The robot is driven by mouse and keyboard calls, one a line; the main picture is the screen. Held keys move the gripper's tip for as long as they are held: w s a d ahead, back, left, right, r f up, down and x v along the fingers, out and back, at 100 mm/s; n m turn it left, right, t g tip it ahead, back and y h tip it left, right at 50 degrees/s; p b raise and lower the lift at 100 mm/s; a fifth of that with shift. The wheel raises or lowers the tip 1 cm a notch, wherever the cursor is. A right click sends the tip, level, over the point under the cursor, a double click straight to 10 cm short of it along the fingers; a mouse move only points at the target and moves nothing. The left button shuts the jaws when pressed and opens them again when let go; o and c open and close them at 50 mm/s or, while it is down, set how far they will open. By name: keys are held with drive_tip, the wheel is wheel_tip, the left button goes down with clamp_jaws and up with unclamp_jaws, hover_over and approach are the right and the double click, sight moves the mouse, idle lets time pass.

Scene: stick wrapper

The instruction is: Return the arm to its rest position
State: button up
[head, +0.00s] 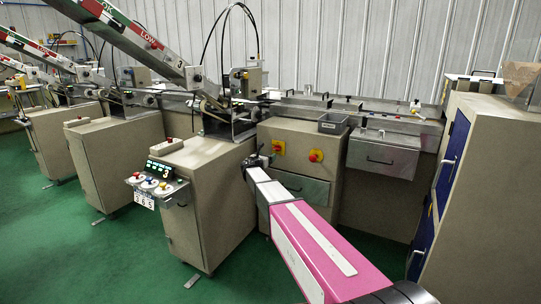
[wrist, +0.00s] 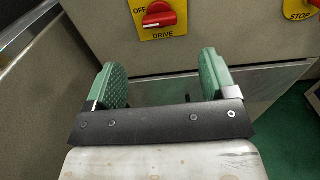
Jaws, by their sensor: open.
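My gripper (wrist: 161,85) is open and empty in the wrist view, its two green-padded fingers apart. Behind and below them is the grey metal drawer front of a machine cabinet. In the head view my pink and white arm reaches forward from the lower right, and my gripper (head: 258,161) is at its far end, small, in front of the machine cabinets. The red drive switch (wrist: 160,15) on its yellow plate is just beyond the fingers in the wrist view, apart from them. It also shows in the head view (head: 278,147).
A beige cabinet with a control panel (head: 157,184) stands left of my arm. A steel drawer (head: 302,187) is close behind my arm. A yellow stop switch (head: 316,156) is to the right. A tall cabinet with blue doors (head: 453,148) stands at the right. Green floor (head: 245,275) is open in front.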

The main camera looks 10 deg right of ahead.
drive_tip(key=shift+s+a, duration=0.15)
drive_tip(key=shift+s, duration=0.1)
